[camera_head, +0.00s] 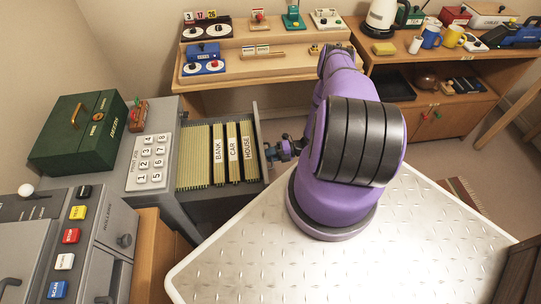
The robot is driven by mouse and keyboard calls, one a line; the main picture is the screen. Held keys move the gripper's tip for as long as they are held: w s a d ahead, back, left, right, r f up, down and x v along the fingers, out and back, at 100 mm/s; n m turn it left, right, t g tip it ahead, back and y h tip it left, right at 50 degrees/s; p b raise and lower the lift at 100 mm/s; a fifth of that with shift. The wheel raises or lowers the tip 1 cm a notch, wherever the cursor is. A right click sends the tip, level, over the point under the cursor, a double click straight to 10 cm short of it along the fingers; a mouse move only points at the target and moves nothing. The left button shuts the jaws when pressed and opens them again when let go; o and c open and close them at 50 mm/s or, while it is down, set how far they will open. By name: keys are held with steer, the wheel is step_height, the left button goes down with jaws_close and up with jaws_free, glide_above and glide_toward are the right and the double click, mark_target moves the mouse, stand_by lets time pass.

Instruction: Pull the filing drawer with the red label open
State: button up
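A filing drawer (258,128) of the grey cabinet (160,118) at the left is pulled out. Hanging files show inside it, with tabs reading BANK, CAR and HOUSE. The drawer's front faces right, away from the camera, so no red label or handle can be made out. My gripper (275,152) is just right of the drawer front, at about its middle. Its fingertips are small and close to the front; whether they touch or grip a handle cannot be told. My purple arm reaches over from the right.
A green box (80,132) and a keypad panel (151,162) are on the cabinet top. A grey machine (70,245) with coloured buttons stands front left. A wooden desk (250,71) is behind. My metal deck fills the lower right. Some floor is free at right.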

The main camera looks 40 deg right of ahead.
steer(key=shift+d, duration=0.1)
steer(key=v, duration=1)
steer(key=shift+s+d, duration=0.2)
steer(key=shift+d, duration=0.05)
steer(key=shift+r, duration=0.1)
